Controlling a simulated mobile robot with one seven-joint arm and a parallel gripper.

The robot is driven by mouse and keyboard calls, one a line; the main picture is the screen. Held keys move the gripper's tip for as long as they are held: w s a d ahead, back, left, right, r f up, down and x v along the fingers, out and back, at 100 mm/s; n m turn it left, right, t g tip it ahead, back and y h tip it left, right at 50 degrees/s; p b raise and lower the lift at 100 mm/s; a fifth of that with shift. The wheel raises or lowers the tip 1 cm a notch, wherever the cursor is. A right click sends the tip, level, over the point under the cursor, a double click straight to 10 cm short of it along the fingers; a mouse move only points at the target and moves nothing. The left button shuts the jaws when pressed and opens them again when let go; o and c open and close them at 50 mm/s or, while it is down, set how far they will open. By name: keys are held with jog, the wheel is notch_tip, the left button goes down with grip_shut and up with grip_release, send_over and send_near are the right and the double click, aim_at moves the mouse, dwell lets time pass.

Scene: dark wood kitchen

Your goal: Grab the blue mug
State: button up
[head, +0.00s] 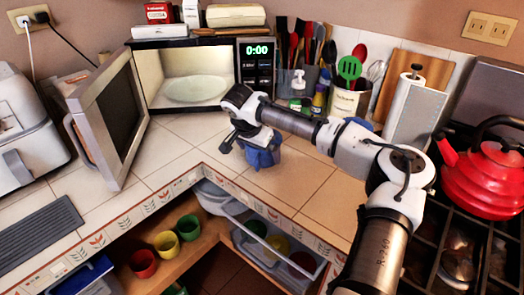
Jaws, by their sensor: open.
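The blue mug (262,154) stands on the tiled counter in front of the microwave, in the middle of the head view. My gripper (229,145) is at the left side of the mug, pointing down, with its wrist above the mug and hiding part of the mug's top. The gripper is open. It looks close to the mug, but I cannot tell whether its fingers touch it or straddle its wall.
The microwave (190,80) stands behind with its door (112,115) swung open to the left. A red kettle (487,180) sits on the stove at right. Utensil holders (350,100) stand behind my arm. Coloured mugs (167,243) are on the shelf below. Counter left of the mug is clear.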

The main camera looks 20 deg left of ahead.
jog(key=c, duration=0.9)
jog(key=shift+o, duration=0.2)
jog(key=shift+r, duration=0.25)
notch_tip(320, 180, up, 19)
jog(key=b, duration=0.3)
jog(key=shift+r, duration=0.2)
